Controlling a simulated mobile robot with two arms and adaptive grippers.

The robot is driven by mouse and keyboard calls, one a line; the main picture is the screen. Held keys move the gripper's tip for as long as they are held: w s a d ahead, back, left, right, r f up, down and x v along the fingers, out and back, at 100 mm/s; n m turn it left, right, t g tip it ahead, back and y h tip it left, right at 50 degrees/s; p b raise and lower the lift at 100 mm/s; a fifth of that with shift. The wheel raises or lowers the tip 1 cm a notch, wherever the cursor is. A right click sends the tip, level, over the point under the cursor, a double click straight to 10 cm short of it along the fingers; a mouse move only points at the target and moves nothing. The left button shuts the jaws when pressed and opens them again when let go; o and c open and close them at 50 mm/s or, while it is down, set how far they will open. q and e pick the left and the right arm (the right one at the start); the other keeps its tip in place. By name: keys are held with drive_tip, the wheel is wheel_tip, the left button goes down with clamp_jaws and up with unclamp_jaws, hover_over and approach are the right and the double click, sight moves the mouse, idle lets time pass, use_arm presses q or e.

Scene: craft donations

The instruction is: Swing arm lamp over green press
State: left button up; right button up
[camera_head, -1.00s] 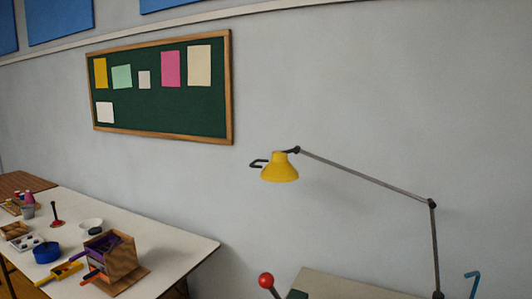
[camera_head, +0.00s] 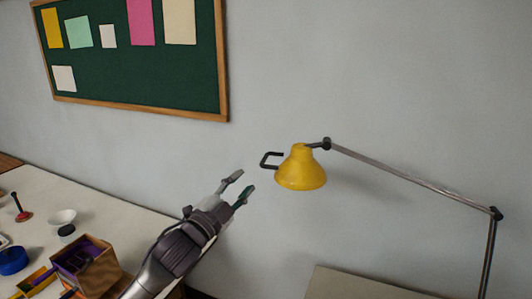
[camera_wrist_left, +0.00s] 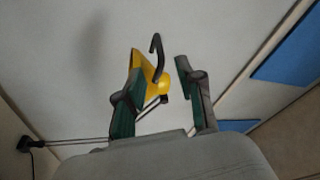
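The yellow lamp shade (camera_head: 301,170) hangs at the end of a jointed grey lamp arm (camera_head: 410,180). A dark handle loop (camera_head: 270,160) sticks out from its left side. My left gripper (camera_head: 240,186) is open and empty, to the left of the handle and a little lower in the head view. In the left wrist view, the handle (camera_wrist_left: 156,50) and part of the shade (camera_wrist_left: 152,75) show beyond and between the spread fingers (camera_wrist_left: 160,78). The green press is not in view now. My right gripper is not in view.
A bare tabletop (camera_head: 350,285) lies below the lamp. A green board (camera_head: 150,60) hangs on the wall behind.

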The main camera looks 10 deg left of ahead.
sight(265, 157)
use_arm(q)
drive_tip(key=p+x, duration=0.3)
drive_tip(key=x, duration=0.7)
drive_tip(key=shift+w+r+p, duration=0.1)
drive_tip(key=shift+w+p, duration=0.3)
drive_tip(key=shift+w+d, duration=0.15)
drive_tip(key=shift+d, duration=0.05)
drive_tip(key=shift+w, duration=0.25)
drive_tip(key=c, duration=0.7)
clamp_jaws()
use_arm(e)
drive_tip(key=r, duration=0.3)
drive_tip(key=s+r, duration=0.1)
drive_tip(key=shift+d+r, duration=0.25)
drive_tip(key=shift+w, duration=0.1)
